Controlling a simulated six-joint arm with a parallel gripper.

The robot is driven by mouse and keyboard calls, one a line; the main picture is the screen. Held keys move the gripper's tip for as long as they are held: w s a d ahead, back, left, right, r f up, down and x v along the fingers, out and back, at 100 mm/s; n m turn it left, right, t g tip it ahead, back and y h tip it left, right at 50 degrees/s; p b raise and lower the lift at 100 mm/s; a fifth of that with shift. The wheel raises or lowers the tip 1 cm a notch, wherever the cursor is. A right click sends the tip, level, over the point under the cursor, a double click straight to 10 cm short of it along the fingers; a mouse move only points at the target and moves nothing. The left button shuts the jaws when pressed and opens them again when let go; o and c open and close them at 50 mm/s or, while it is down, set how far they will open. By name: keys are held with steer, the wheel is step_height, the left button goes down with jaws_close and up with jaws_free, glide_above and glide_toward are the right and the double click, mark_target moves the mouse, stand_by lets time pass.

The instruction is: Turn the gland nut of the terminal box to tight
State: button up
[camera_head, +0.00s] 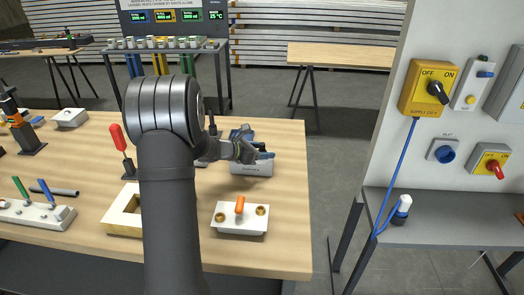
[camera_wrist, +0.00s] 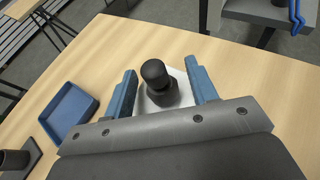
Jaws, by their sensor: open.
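The terminal box is a pale box (camera_head: 251,169) at the right part of the wooden table, partly hidden by my gripper in the head view. In the wrist view its light top (camera_wrist: 176,79) shows under a black, round gland nut (camera_wrist: 157,80) with a rounded cap. My gripper (camera_wrist: 160,70) is open, its blue fingers on either side of the nut with a gap on each side. In the head view my gripper (camera_head: 254,150) is over the box, and the nut cannot be made out there.
A blue tray (camera_wrist: 68,110) lies left of the box in the wrist view. On the table stand a white block with an orange handle (camera_head: 240,218), a wooden frame (camera_head: 122,212) and a red-handled tool (camera_head: 118,138). A grey bench (camera_head: 440,218) with a switch panel stands right, across a floor gap.

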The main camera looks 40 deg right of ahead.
steer(key=shift+c, duration=0.2)
steer(key=c, duration=0.9)
steer(key=shift+m+g, duration=0.8)
steer(key=shift+g, duration=0.2)
steer(key=shift+c, duration=0.2)
steer(key=o, duration=1)
steer(key=shift+a, duration=0.1)
steer(key=v, duration=1.7)
steer(key=shift+r, duration=0.4)
